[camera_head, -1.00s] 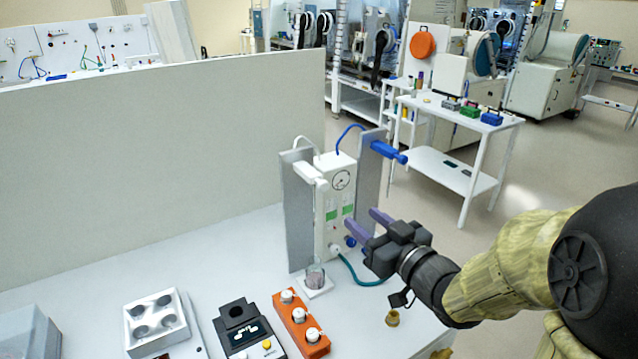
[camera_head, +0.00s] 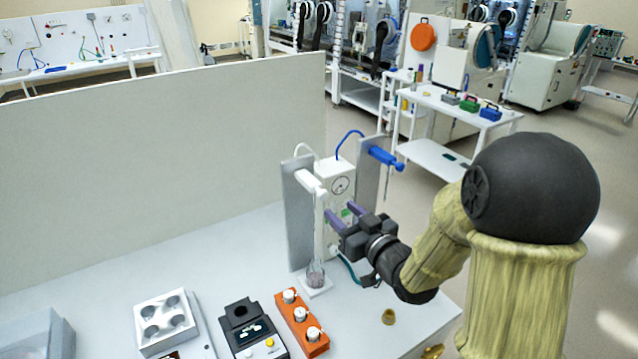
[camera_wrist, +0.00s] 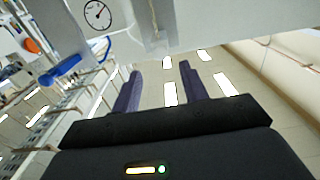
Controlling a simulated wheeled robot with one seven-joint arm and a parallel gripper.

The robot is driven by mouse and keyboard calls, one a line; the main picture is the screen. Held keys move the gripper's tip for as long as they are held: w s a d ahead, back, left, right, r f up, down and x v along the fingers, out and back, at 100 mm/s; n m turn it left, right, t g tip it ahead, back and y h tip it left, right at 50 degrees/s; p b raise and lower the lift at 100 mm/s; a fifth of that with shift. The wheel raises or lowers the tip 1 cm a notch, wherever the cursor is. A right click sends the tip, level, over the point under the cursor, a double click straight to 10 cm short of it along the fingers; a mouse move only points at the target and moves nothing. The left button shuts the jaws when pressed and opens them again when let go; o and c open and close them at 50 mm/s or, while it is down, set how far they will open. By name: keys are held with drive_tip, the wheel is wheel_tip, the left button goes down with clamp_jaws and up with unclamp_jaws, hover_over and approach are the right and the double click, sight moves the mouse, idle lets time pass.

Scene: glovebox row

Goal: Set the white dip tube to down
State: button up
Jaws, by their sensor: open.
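The white dip tube is on the left of the upright device. Its white arm (camera_head: 310,182) sticks out toward the front at the top, above a small glass cup (camera_head: 316,274) on a white base. A thin pale length seems to run down from the arm toward the cup; whether it enters the cup is unclear. My gripper (camera_head: 346,212) is in front of the device body, right of and below the white arm. Its purple fingers are apart with nothing between them, as the wrist view also shows (camera_wrist: 160,70). I cannot tell whether a finger touches the device.
The device has a gauge (camera_head: 340,185), grey side plates (camera_head: 298,222) and a blue handle (camera_head: 386,158) at right. An orange block with white knobs (camera_head: 302,322), a black instrument (camera_head: 250,328) and a white tray (camera_head: 168,320) stand in front. A tall panel (camera_head: 160,160) closes the back left.

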sight(325, 196)
drive_tip(key=p+x, duration=0.3)
drive_tip(key=x, duration=0.7)
drive_tip(key=shift+w+a, duration=0.2)
clamp_jaws()
